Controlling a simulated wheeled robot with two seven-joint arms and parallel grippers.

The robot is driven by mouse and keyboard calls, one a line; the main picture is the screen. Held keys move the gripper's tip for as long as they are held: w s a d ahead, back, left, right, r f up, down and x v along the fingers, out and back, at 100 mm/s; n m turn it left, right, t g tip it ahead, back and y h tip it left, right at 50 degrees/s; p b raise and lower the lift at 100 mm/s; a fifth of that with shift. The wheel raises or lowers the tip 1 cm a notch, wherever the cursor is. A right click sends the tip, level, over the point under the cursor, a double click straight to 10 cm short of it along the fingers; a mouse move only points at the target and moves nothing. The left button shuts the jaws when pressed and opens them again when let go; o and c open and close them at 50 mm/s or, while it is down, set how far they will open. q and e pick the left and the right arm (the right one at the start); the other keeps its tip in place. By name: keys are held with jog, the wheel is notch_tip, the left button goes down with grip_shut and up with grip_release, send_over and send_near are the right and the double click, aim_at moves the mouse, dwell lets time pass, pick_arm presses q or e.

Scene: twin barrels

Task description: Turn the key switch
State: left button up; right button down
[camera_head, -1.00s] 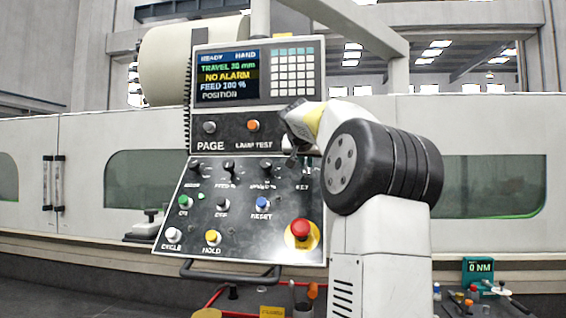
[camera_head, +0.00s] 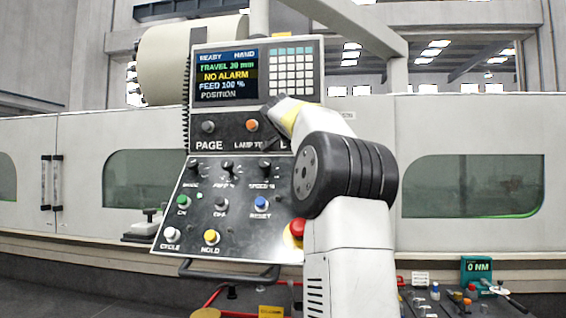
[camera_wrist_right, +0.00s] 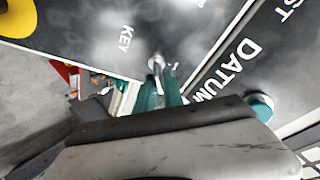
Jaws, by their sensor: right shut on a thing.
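The key switch shows in the right wrist view as a small silver piece (camera_wrist_right: 157,63) beside the printed word KEY on the dark panel. My right gripper (camera_wrist_right: 161,92), with teal fingers, is shut on the key at this switch; its grip is partly hidden by the dark wrist body. In the head view my right arm (camera_head: 345,175) reaches across the right side of the control panel (camera_head: 225,182) and hides the key switch. My left gripper is not in view.
The panel carries a screen (camera_head: 227,75), knobs and coloured buttons. A red emergency button (camera_head: 298,227) is partly behind my arm. A teal button (camera_wrist_right: 261,105) is close to my wrist. A tool tray with a teal 0 NM meter (camera_head: 477,267) is at the lower right.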

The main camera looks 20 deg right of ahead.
jog(key=shift+f+m, duration=0.1)
jog(key=shift+m, duration=0.6)
jog(key=shift+g, duration=0.3)
jog(key=c, duration=1.6)
grip_release()
jog(key=shift+o, duration=0.2)
jog(key=v, duration=0.7)
jog(key=shift+s+a, duration=0.3)
